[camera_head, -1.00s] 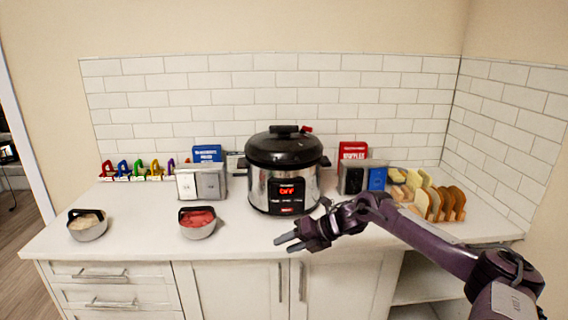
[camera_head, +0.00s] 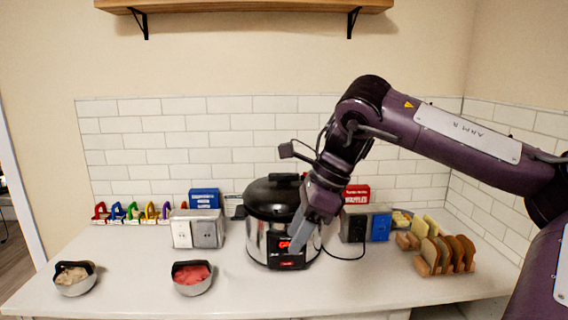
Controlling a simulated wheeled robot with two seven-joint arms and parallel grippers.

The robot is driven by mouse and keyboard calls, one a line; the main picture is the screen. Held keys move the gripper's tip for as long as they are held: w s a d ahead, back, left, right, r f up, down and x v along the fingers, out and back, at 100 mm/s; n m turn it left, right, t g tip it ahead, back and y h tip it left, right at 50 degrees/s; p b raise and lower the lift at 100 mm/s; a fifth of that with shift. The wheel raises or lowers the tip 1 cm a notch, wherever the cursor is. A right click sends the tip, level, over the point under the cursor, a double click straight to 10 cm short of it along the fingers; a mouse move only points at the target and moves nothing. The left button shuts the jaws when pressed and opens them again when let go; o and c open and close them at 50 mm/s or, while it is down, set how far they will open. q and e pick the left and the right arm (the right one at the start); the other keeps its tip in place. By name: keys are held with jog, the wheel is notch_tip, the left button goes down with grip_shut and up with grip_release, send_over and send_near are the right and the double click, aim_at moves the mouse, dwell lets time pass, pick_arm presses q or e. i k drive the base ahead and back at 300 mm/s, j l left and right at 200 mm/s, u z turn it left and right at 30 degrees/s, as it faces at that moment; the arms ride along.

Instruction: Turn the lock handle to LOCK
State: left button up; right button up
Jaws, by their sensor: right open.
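A black and steel pressure cooker (camera_head: 258,240) stands on the counter against the tiled wall. Its black lid (camera_head: 262,195) is on, with a black handle (camera_head: 285,177) on top. The red display (camera_head: 284,245) on its front is partly covered by my gripper. My right gripper (camera_head: 297,246) points down in front of the cooker's right side; it is open, and nothing shows held in it. I cannot tell whether its fingers touch the cooker. The right part of the lid, where a small red piece showed earlier, is hidden behind my arm. My left gripper is not in view.
Metal bowls with pale (camera_head: 74,279) and red contents (camera_head: 192,279) stand at the left and front. A blue-and-black box (camera_head: 380,227) and bread slices (camera_head: 445,254) are on the right. A wooden shelf (camera_head: 245,4) hangs above.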

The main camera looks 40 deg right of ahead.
aim_at(282, 179)
jog(key=i+l, duration=0.3)
jog(key=l, duration=0.15)
jog(key=i+l, duration=0.65)
jog(key=l, duration=0.25)
jog(key=i+l, duration=0.3)
jog(key=l, duration=0.15)
